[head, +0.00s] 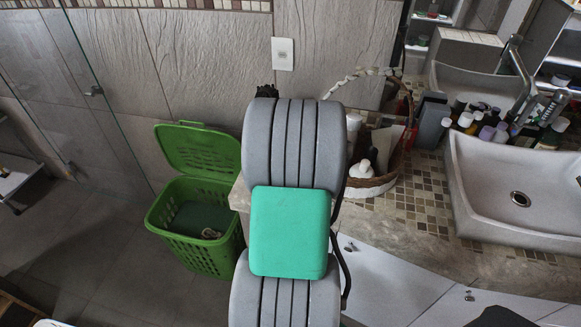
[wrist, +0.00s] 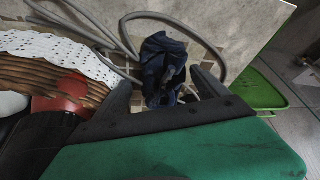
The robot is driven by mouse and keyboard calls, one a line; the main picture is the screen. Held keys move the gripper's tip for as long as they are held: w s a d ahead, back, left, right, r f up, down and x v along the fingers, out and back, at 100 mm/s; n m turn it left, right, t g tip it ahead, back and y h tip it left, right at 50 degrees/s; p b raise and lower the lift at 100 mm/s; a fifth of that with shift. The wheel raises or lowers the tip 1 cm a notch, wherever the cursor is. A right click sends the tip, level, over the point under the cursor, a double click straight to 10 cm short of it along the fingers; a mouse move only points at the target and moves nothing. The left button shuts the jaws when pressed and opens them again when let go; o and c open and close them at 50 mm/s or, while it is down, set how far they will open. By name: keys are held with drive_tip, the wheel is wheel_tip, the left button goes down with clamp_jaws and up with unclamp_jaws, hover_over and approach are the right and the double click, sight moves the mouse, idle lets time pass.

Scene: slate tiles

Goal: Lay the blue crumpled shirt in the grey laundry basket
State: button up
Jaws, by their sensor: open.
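The dark blue crumpled shirt (wrist: 165,58) lies in a small heap on the tiled counter in the wrist view. My gripper (wrist: 164,76) is open, with one dark finger on each side of the shirt's near part. The fingers look empty, and I cannot tell whether they touch the cloth. In the head view my own arm hides the gripper and the shirt. The only laundry basket I see is green (head: 166,216), not grey. It stands on the floor left of the counter, its lid (head: 198,150) raised. A small pale thing lies inside.
A wicker basket (head: 372,188) with bottles stands on the counter close to my arm; its woven side (wrist: 50,75) fills the left of the wrist view. Grey curved bands cross near the shirt. The sink (head: 515,190) and several bottles are at right. Floor around the green basket is clear.

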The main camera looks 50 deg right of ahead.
drive_tip(key=x, duration=0.2)
drive_tip(key=shift+w+d+f, duration=0.2)
drive_tip(key=shift+f, duration=0.15)
drive_tip(key=shift+c, duration=0.3)
drive_tip(key=c, duration=1.3)
drive_tip(key=shift+o, duration=0.2)
drive_tip(key=shift+r, duration=0.1)
drive_tip(key=shift+r, duration=0.1)
